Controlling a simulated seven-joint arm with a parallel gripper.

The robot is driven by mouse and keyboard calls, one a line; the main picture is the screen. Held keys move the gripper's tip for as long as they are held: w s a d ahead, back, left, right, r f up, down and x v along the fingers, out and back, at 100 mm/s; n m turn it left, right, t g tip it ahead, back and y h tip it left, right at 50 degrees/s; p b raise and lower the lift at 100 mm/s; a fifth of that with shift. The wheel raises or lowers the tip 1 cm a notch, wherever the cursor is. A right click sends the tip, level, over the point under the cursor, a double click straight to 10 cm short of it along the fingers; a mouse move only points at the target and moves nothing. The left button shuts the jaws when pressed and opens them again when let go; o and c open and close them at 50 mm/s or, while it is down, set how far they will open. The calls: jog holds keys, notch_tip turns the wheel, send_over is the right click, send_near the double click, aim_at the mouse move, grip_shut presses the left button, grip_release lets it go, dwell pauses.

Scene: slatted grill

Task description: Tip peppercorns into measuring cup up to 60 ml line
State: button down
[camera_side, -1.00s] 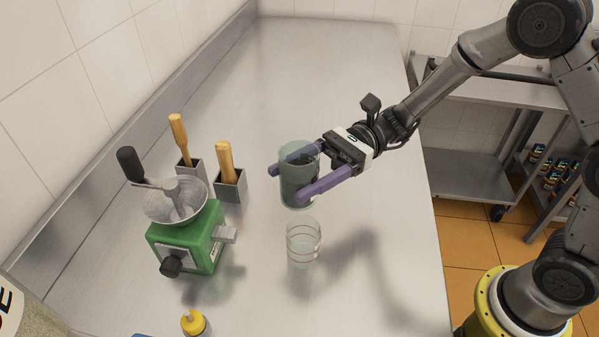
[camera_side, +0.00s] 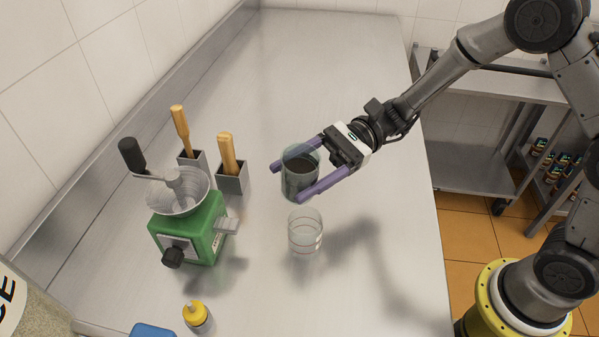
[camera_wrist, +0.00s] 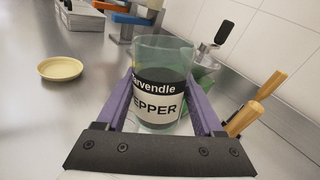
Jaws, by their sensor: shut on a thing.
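My gripper (camera_side: 286,182) is shut on a clear jar (camera_side: 298,154) of dark peppercorns (camera_side: 300,172). Its purple fingers clasp the jar from both sides. In the wrist view the jar (camera_wrist: 165,52) stands between the fingers with its "PEPPER" label facing the camera. The jar is held above the counter, close to upright, and the peppercorns lie inside it below the rim. The clear measuring cup (camera_side: 305,232) stands upright on the counter, just below the jar in the side view. It looks empty; its markings are too faint to read.
A green grinder (camera_side: 190,232) with a metal bowl stands left of the cup. Two wooden-handled tools (camera_side: 228,155) stand in metal holders behind. A yellow-capped bottle (camera_side: 196,316) is at the front. A yellow dish (camera_wrist: 60,69) shows in the wrist view. The back counter is clear.

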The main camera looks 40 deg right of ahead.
jog(key=n, duration=0.2)
jog(key=w+n+h, duration=0.1)
jog(key=shift+w+d+r+n+t+h, duration=0.1)
jog(key=shift+d+r+n+t+h, duration=0.1)
jog(key=shift+n+t+h, duration=0.15)
jog(key=shift+w+d+f+n+t+h, duration=0.15)
jog(key=shift+n+t+h, duration=0.3)
jog(key=shift+n, duration=0.7)
jog(key=shift+f+n+t+h, duration=0.5)
jog(key=shift+n+t, duration=0.2)
jog(key=shift+n, duration=0.4)
jog(key=shift+f+n+t, duration=0.2)
jog(key=shift+n+t, duration=0.1)
jog(key=shift+n, duration=0.2)
jog(key=shift+f+n+t, duration=0.2)
jog(key=shift+n+t, duration=0.1)
jog(key=shift+n, duration=0.1)
jog(key=shift+s+r+n+h, duration=0.2)
jog(key=shift+n+h, duration=0.1)
jog(key=shift+n, duration=0.1)
dwell(0.5)
jog(key=shift+t, duration=0.3)
jog(key=shift+s+a+r+n, duration=0.1)
jog(key=shift+a+r+n, duration=0.1)
jog(key=shift+n, duration=0.1)
dwell(0.7)
